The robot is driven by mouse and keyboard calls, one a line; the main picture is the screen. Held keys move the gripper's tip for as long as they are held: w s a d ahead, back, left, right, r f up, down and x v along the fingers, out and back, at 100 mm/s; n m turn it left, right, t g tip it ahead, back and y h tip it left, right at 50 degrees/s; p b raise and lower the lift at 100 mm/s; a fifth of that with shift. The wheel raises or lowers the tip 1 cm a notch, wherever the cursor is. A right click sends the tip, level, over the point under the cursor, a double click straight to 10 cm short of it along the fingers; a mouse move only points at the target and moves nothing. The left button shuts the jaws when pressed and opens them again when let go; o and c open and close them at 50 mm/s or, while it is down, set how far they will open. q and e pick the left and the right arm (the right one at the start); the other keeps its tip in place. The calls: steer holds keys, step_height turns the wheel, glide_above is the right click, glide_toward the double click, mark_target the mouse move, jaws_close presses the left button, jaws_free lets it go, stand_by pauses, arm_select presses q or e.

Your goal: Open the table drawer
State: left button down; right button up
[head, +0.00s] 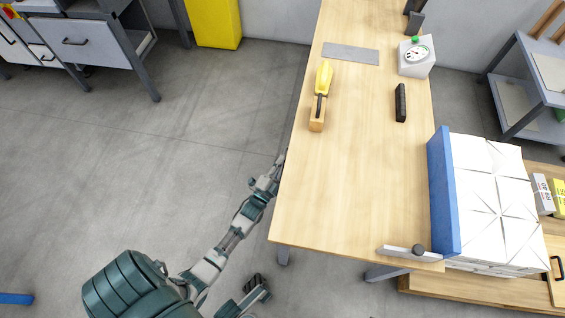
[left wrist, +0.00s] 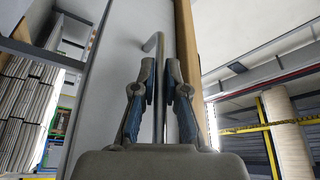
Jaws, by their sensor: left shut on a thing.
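The wooden table (head: 350,170) runs up the middle of the head view. Its drawer front is hidden there under the tabletop, and no drawer sticks out past the left edge. In the left wrist view a grey drawer front (left wrist: 115,75) lies beside the wooden table edge (left wrist: 187,45). A bent metal handle (left wrist: 154,42) stands out from it. My left gripper (head: 281,160) is at the table's left edge. In the wrist view its fingers (left wrist: 163,68) are shut on the handle, one on each side. My right gripper (head: 258,284) hangs low at the bottom, dark and partly hidden.
A yellow-handled tool (head: 323,80), a black block (head: 400,102), a white dial scale (head: 416,60) and a grey plate (head: 350,53) lie on the table. A paper stack (head: 490,190) with a blue side stands at right. The floor left of the table is clear.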

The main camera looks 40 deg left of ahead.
arm_select(q)
steer(key=shift+s+f, duration=0.1)
steer(key=s+a, duration=0.7)
steer(key=a, duration=0.4)
steer(key=s+a, duration=0.6)
steer(key=a, duration=0.5)
steer(key=shift+s+f, duration=0.25)
steer(key=shift+s, duration=0.1)
steer(key=c, duration=1.5)
jaws_free()
steer(key=shift+r, duration=0.15)
steer(key=v, duration=1.2)
